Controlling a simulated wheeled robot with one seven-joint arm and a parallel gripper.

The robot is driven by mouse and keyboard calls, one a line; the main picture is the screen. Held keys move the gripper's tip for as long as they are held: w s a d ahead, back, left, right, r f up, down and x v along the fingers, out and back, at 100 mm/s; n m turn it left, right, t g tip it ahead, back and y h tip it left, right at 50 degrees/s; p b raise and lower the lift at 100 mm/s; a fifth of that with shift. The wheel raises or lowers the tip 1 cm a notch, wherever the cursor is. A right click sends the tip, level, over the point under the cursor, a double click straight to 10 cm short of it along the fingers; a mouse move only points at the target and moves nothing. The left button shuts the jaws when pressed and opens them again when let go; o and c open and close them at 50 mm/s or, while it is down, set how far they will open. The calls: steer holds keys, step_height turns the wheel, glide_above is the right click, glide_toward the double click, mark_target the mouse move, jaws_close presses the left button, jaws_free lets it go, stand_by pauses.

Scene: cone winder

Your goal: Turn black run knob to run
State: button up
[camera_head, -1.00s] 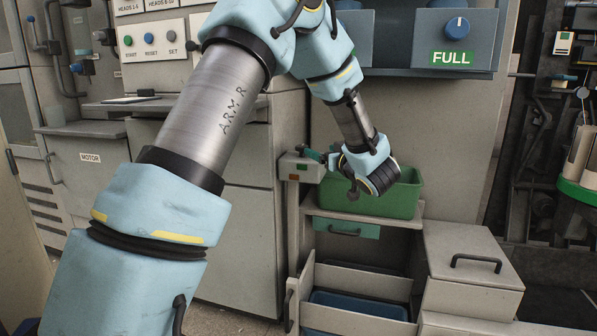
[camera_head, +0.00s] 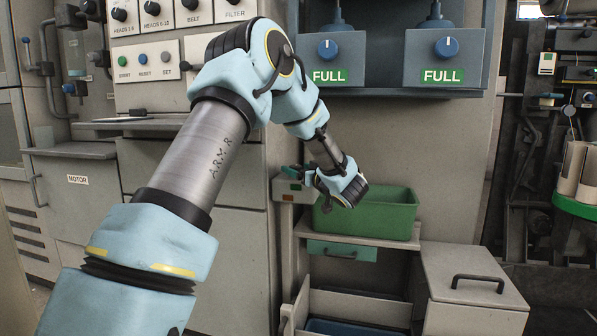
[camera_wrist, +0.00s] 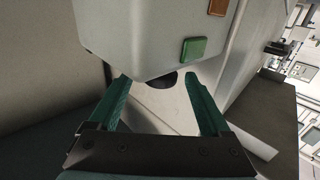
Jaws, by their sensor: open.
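A small grey box (camera_head: 290,190) with a green and an orange patch juts out left of the green bin in the head view. It fills the top of the wrist view (camera_wrist: 150,35). A black round part (camera_wrist: 163,80), which may be the run knob, shows at the box's lower edge in the wrist view, mostly hidden. I cannot read a run mark or its setting. My gripper (camera_wrist: 156,82) is open, its teal fingers on either side of the black part, with no clear contact. In the head view it is at the box, partly hidden by my wrist.
A green bin (camera_head: 385,215) stands on a shelf right of the box. Above are blue-grey units (camera_head: 450,75) with FULL labels and blue knobs. A control panel (camera_head: 150,61) with several buttons and knobs is behind my arm. A lidded box (camera_head: 470,262) is lower right.

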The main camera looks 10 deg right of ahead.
steer(key=shift+w, duration=0.1)
jaws_close()
stand_by(0.7)
